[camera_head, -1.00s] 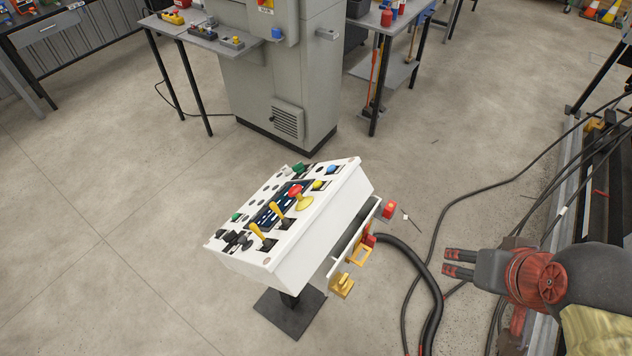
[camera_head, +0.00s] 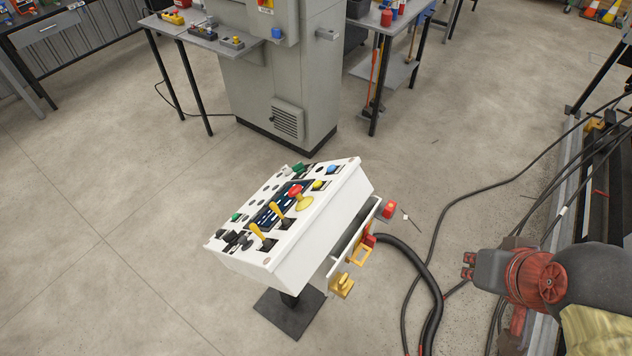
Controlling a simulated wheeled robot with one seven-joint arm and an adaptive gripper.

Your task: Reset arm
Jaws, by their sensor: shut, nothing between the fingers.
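My gripper (camera_head: 467,265) is at the lower right, grey and red, at the end of my arm. It is shut and holds nothing that I can see. Only short red and dark finger parts show at its left side. The console carries yellow levers (camera_head: 257,231), a red knob (camera_head: 295,191) and several coloured buttons.
Red and yellow parts (camera_head: 342,286) stick out from the console's right side. Black cables (camera_head: 432,290) run along the floor near my gripper. A grey cabinet (camera_head: 285,75) and workbenches stand behind. The floor at left is clear.

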